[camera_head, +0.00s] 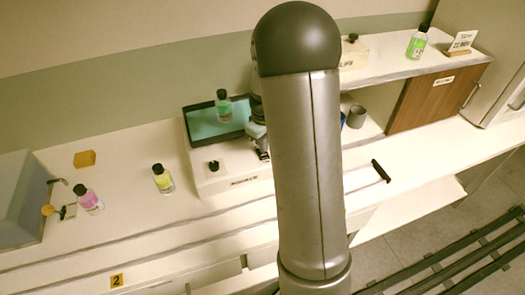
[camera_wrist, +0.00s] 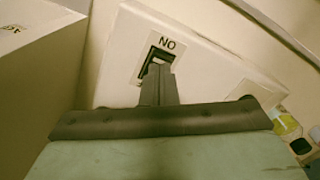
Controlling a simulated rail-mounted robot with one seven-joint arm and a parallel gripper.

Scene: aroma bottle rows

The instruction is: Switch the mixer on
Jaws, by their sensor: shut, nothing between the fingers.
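The mixer is a white box (camera_head: 207,183) with a dark-rimmed teal tray and a black knob (camera_head: 213,166), standing on the counter left of my arm. A bottle of green liquid (camera_head: 223,105) is at its tray. In the wrist view, a white panel (camera_wrist: 205,65) carries an upside-down "ON" label (camera_wrist: 167,43) beside a dark-framed switch (camera_wrist: 153,56). My gripper (camera_wrist: 158,70) is shut and empty, its tips over the switch; I cannot tell whether they touch it. In the head view my gripper (camera_head: 262,152) is at the mixer's right end, partly hidden by my arm.
A pink bottle (camera_head: 90,200) and a yellow bottle (camera_head: 163,179) stand left of the mixer. An orange block (camera_head: 85,159) lies behind them. A raised shelf (camera_head: 393,68) with another green bottle (camera_head: 417,42) is at the right. A black handle (camera_head: 381,171) is near the counter's front.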

